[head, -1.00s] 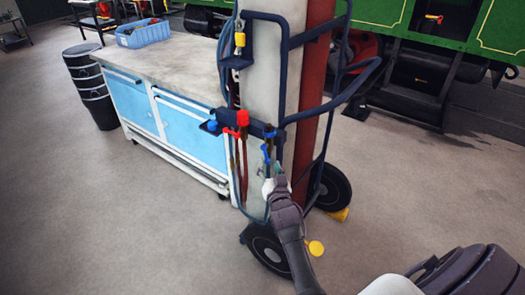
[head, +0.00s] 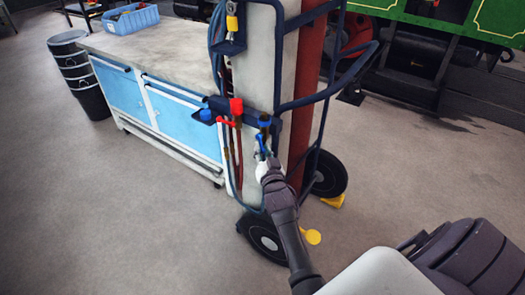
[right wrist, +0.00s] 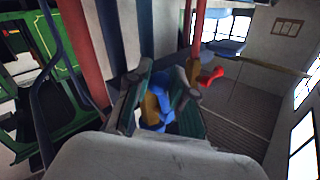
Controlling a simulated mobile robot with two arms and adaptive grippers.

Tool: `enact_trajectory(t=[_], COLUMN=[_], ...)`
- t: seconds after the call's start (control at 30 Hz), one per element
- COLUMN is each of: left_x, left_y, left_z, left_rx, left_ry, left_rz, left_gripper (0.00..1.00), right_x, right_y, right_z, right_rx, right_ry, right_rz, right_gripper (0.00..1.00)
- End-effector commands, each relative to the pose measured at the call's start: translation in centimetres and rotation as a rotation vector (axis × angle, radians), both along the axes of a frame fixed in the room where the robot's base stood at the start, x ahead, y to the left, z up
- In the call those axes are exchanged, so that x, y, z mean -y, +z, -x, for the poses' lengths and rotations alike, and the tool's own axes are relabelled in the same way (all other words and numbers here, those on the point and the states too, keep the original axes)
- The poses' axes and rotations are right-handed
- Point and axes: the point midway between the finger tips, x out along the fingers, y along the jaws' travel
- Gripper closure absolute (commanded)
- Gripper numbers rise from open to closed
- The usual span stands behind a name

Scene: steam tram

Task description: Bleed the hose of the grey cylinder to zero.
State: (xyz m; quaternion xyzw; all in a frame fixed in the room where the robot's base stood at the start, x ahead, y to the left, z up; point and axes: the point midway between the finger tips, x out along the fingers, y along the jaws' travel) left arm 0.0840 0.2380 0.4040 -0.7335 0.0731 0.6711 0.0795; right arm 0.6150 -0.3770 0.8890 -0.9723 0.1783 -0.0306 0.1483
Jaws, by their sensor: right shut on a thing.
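The tall grey cylinder (head: 268,70) stands upright on a dark blue trolley (head: 287,110). On the trolley's crossbar hang a red-topped fitting (head: 236,106) with a red lever and a blue-topped fitting (head: 264,121) with a blue lever (head: 262,141). My right gripper (head: 264,163) is at the blue fitting, just below its top, in front of the cylinder. In the right wrist view the fingers (right wrist: 160,100) are closed around a blue and brass part (right wrist: 158,104). The head view hides most of this grip. My left gripper is in neither view.
A red-brown cylinder (head: 306,90) stands behind the grey one. A workbench (head: 150,50) with blue drawers and a blue bin (head: 130,20) is at left, beside stacked black buckets (head: 80,75). A green tram (head: 480,20) stands behind. The floor at left is clear.

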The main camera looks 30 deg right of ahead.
Motion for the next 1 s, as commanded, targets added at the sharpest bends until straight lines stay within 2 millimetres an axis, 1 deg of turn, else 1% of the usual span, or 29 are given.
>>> enact_trajectory(t=[0.03,0.13,0.2,0.33,0.47,0.77,0.8,0.93,0.97,1.0], left_x=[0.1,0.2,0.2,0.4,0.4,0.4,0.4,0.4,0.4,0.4], left_y=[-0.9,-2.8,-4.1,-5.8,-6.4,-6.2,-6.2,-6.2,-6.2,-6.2], left_z=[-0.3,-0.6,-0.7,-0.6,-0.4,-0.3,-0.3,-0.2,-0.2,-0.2], left_rx=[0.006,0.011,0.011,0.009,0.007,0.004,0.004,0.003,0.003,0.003], left_ry=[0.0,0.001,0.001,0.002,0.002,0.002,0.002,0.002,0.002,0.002], left_rz=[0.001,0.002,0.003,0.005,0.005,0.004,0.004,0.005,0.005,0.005], left_gripper=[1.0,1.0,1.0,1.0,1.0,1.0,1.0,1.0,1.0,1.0], right_x=[0.0,-0.1,-0.2,-0.4,-0.4,-0.4,-0.4,-0.5,-0.5,-0.5], right_y=[-0.5,-1.0,-1.0,-0.8,-0.4,0.0,0.0,0.0,-0.1,-0.1], right_z=[-0.1,-0.5,-0.8,-1.2,-1.4,-1.4,-1.4,-1.4,-1.4,-1.4], right_rx=[0.021,0.082,0.135,0.217,0.261,0.269,0.27,0.269,0.269,0.268], right_ry=[-0.001,-0.001,-0.001,-0.002,-0.002,-0.002,-0.002,-0.002,-0.002,-0.002], right_rz=[-0.01,-0.036,-0.056,-0.091,-0.109,-0.113,-0.112,-0.112,-0.111,-0.111], right_gripper=[1.0,1.0,1.0,1.0,1.0,1.0,0.76,0.54,0.51,0.51])
